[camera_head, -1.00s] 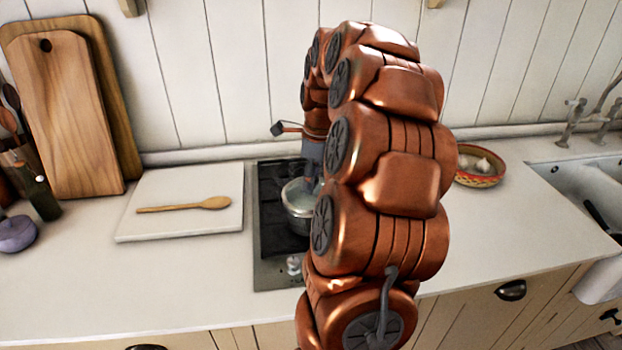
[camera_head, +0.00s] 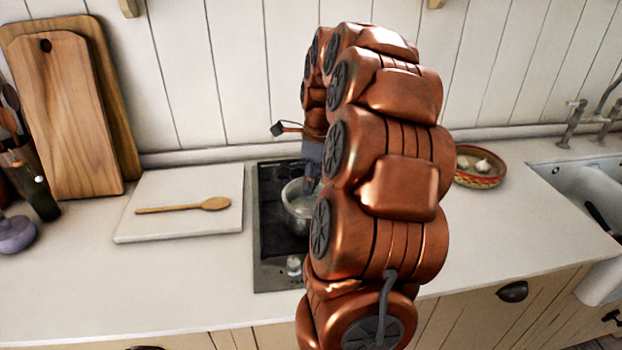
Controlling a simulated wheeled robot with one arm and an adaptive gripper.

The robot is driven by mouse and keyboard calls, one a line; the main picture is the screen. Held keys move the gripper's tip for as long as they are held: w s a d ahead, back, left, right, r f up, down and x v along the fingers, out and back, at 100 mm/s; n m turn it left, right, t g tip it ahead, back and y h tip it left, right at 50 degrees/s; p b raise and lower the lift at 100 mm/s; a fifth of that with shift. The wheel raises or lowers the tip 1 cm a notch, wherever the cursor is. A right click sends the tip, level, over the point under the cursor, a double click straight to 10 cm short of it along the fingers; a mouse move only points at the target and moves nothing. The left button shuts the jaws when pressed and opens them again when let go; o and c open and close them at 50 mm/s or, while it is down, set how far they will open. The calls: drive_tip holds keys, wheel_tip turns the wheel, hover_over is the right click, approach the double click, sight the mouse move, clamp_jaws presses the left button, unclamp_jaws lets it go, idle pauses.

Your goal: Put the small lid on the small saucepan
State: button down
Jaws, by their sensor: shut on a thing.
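A metal saucepan (camera_head: 296,212) stands on the dark hob (camera_head: 272,240), its right part hidden behind my copper arm. My gripper (camera_head: 311,180) points down over the saucepan, its fingers partly hidden by the arm. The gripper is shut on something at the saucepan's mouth. That thing is too small and covered to make out clearly; a pale surface shows inside or on the rim, and I cannot tell whether it is the small lid.
A white board (camera_head: 180,226) with a wooden spoon (camera_head: 184,206) lies left of the hob. Cutting boards (camera_head: 75,115) lean on the wall. A purple lidded pot (camera_head: 16,234) is at far left. A bowl of garlic (camera_head: 480,172) and the sink (camera_head: 590,185) are at right.

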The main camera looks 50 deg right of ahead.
sight(316, 179)
drive_tip(key=shift+f+b, duration=0.3)
drive_tip(key=shift+f, duration=0.15)
drive_tip(key=c, duration=0.9)
unclamp_jaws()
drive_tip(key=shift+c, duration=0.2)
wheel_tip(316, 179, up, 11)
drive_tip(key=s+p, duration=0.1)
drive_tip(key=p, duration=0.1)
drive_tip(key=shift+d, duration=0.35)
drive_tip(key=shift+a, duration=0.1)
idle(0.5)
